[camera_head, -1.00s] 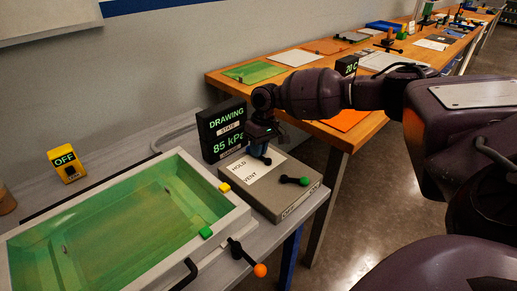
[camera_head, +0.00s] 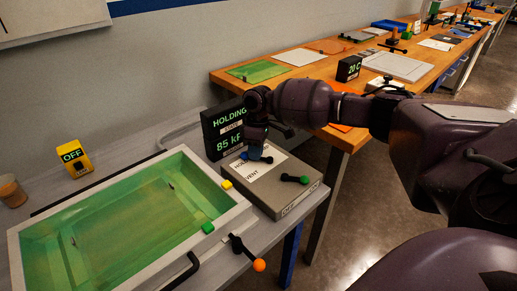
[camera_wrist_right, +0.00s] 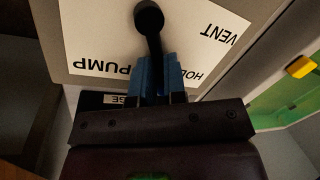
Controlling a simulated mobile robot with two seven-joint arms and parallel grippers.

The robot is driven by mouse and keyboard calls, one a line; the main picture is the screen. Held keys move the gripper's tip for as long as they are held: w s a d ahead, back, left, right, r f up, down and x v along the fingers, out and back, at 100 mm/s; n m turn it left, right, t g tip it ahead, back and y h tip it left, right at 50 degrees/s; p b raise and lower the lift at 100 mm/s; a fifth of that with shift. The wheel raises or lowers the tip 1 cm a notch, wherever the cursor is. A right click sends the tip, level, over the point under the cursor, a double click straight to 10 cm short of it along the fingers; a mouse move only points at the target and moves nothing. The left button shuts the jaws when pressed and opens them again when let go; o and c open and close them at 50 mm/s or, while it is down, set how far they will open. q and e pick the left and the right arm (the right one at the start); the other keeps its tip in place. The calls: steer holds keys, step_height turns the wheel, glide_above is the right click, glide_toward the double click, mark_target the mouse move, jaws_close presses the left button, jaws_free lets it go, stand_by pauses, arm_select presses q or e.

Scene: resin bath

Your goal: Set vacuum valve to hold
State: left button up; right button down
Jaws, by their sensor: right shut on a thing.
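The valve box (camera_head: 300,204) stands on the grey bench, with a white plate (camera_head: 262,172) on top reading HOLD and VENT. In the right wrist view the plate (camera_wrist_right: 95,30) also reads PUMP. My right gripper (camera_head: 258,154) is over the plate near the HOLD label. Its blue fingers (camera_wrist_right: 158,76) are shut on the black valve lever (camera_wrist_right: 149,20), whose round knob sticks out beyond them. The display (camera_head: 223,130) behind the box reads HOLDING and 85 kPa, its last letters partly covered by my gripper. My left gripper is not in view.
A green-knobbed lever (camera_head: 296,179) sits on the box. The white-rimmed bath (camera_head: 207,172) lies to the left, with an orange-ended lever (camera_head: 246,252) at its corner. A yellow OFF box (camera_head: 75,157) stands behind it. A wooden table (camera_head: 222,80) runs behind my right arm.

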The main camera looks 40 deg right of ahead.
steer(key=shift+s+a+n, duration=0.25)
steer(key=shift+a+n, duration=0.05)
steer(key=shift+n, duration=0.6)
steer(key=shift+s+a+f+n, duration=0.1)
steer(key=shift+n, duration=0.3)
steer(key=c, duration=1.2)
jaws_free()
steer(key=shift+o, duration=0.2)
step_height(320, 180, up, 11)
steer(key=w+d+p, duration=0.1)
steer(key=p, duration=0.1)
steer(key=shift+w+d+f, duration=0.15)
steer(key=shift+w, duration=0.15)
